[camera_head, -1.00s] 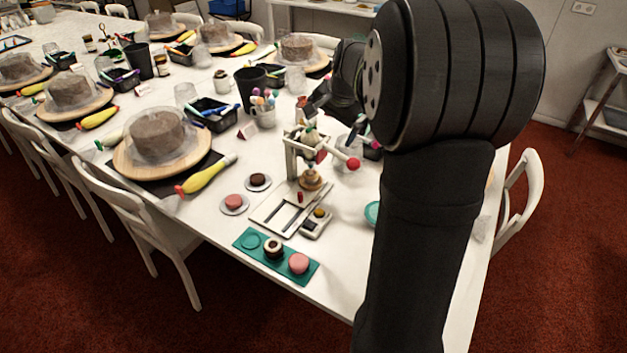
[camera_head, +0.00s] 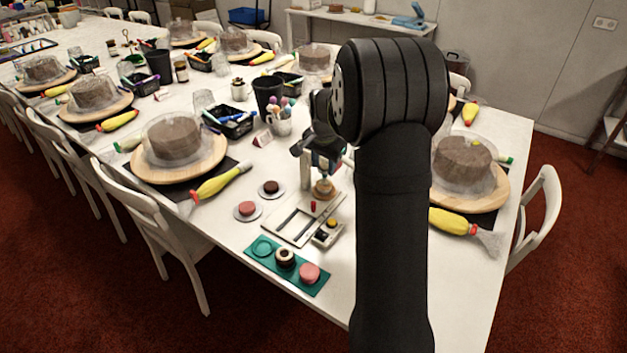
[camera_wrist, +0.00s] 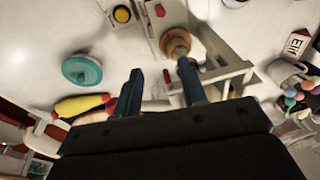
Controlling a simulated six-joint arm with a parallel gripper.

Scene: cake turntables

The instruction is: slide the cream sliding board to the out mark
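The cream sliding board (camera_head: 306,218) appears to lie between dark rails on a small cream stand on the white table, with a red knob (camera_head: 313,206) at its far end. A round wooden piece (camera_head: 323,190) is beyond the knob, under a white frame. In the wrist view, the red knob (camera_wrist: 160,11), wooden piece (camera_wrist: 175,43) and white frame (camera_wrist: 222,82) show past my fingers. My gripper (camera_wrist: 161,70) is open and empty, with two blue fingers apart. In the head view it is near the frame, partly hidden by my arm. I cannot make out the out mark.
A small box with a yellow button (camera_head: 332,223) sits right beside the stand. A green tray (camera_head: 256,256) with small cakes lies in front. Two small plates are at left. A cup of coloured sticks (camera_head: 278,126) stands behind. A cake turntable (camera_head: 490,195) is at right.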

